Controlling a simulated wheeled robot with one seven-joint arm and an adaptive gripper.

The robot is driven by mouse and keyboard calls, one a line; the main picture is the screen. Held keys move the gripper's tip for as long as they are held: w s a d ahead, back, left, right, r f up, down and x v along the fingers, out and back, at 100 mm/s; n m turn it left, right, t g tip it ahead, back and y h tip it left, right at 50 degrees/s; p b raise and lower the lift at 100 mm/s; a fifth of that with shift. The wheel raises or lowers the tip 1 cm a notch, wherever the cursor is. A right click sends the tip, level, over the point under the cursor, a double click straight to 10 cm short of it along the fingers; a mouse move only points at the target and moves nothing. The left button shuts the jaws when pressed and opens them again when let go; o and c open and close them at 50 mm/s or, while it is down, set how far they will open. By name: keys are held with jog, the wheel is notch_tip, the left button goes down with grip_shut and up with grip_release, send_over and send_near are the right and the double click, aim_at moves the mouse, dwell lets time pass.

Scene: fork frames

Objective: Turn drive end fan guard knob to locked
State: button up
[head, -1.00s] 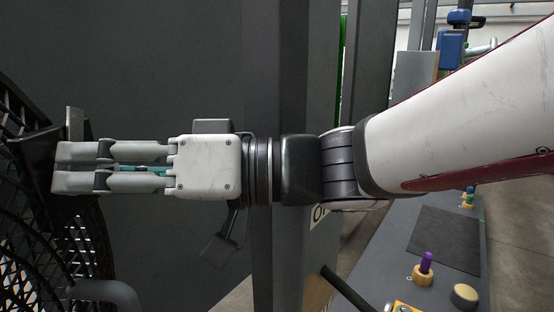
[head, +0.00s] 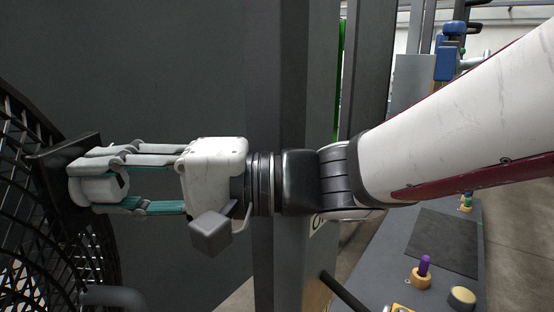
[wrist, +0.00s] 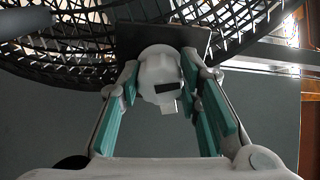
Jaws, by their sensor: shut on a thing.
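The fan guard (head: 35,220) is a round black wire cage at the left edge of the head view; it also spans the top of the wrist view (wrist: 90,40). A dark square plate (head: 62,165) is fixed at it. A pale round knob (wrist: 158,68) stands out from this plate in the wrist view, with a dark slot-like patch and a small light tab below. My gripper (head: 98,184) is shut on the knob, its fingers on either side and its body rolled. The fingers partly hide the knob in the head view. I cannot read any locked mark.
A large dark grey panel (head: 165,60) stands behind my gripper, with a grey post (head: 292,90) to its right. A bench (head: 400,275) at the lower right holds a purple peg (head: 424,264) and other small parts. A dark curved bar (head: 112,296) is below my gripper.

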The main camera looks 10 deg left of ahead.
jog(key=shift+m+p, duration=0.85)
jog(key=shift+m, duration=0.75)
jog(key=o, duration=1.1)
jog(key=shift+o, duration=0.2)
jog(key=w+d, duration=0.2)
jog(key=d, duration=1)
jog(key=shift+w, duration=0.15)
jog(key=shift+f, duration=0.1)
